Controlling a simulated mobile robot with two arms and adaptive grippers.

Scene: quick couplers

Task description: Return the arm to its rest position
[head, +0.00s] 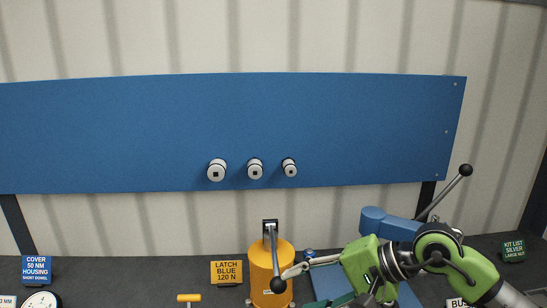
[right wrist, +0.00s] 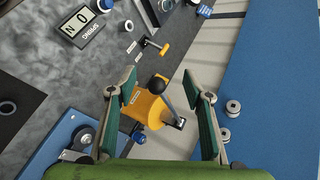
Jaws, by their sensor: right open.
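My right gripper (right wrist: 170,85) is open, with its dark green fingers spread apart in the right wrist view. The yellow block (right wrist: 150,108) with a lever ending in a black ball (right wrist: 157,85) shows between and beyond the fingers; the jaws hold nothing. In the head view my green right arm (head: 440,262) comes in from the lower right, and the hand is just right of the yellow block (head: 262,268). The lever's black ball (head: 278,285) hangs low in front of that block. My left gripper is not in view.
A blue panel (head: 120,135) stands at the back with three silver couplers, the middle one here (head: 255,169). A blue device with a raised lever (head: 450,193) is close behind my right arm. Labels such as the yellow latch sign (head: 227,272) stand on the dark bench.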

